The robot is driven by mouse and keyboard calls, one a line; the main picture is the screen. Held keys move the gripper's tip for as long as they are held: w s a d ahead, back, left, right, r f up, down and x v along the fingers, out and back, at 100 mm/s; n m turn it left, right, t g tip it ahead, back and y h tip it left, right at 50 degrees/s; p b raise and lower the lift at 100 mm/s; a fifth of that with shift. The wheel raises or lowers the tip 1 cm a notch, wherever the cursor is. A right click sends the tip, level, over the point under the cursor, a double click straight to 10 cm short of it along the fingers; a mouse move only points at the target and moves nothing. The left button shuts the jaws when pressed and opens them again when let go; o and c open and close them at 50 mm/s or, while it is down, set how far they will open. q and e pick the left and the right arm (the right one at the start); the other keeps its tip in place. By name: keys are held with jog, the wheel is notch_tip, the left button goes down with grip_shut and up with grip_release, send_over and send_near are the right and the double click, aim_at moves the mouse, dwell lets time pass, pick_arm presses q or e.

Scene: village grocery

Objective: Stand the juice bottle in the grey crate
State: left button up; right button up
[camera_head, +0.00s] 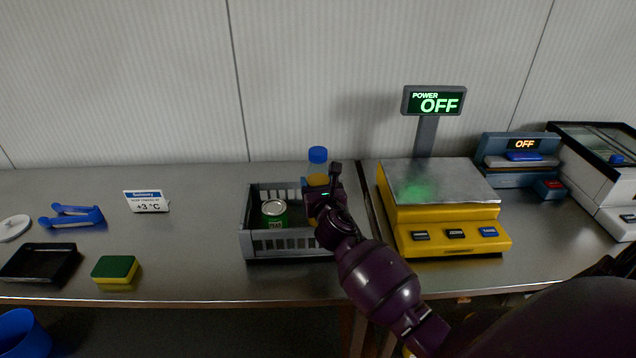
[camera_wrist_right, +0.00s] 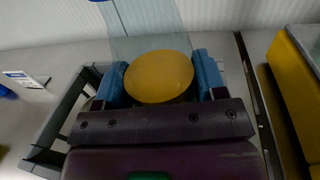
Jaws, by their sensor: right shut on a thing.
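The juice bottle (camera_head: 318,168) has a blue cap, a clear upper part and yellow-orange juice. My right gripper (camera_head: 322,195) is shut on it at the right end of the grey crate (camera_head: 290,243). In the right wrist view, the bottle (camera_wrist_right: 159,77) sits upright between the two blue fingers of the right gripper (camera_wrist_right: 160,80), and the crate's wall (camera_wrist_right: 65,115) shows at the left. The gripper hides the bottle's lower part, so I cannot tell whether it touches the crate floor. My left gripper is not in view.
A green can (camera_head: 274,216) stands in the crate's left part. A yellow scale (camera_head: 440,222) stands close to the right. Left of the crate are a price sign (camera_head: 146,201), blue tongs (camera_head: 72,216), a sponge (camera_head: 115,270) and a black tray (camera_head: 40,263).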

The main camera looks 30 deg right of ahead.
jog(key=o, duration=1.2)
jog(key=shift+r+p, duration=0.3)
jog(key=shift+r, duration=0.15)
jog(key=v, duration=1.2)
jog(key=shift+r, duration=0.1)
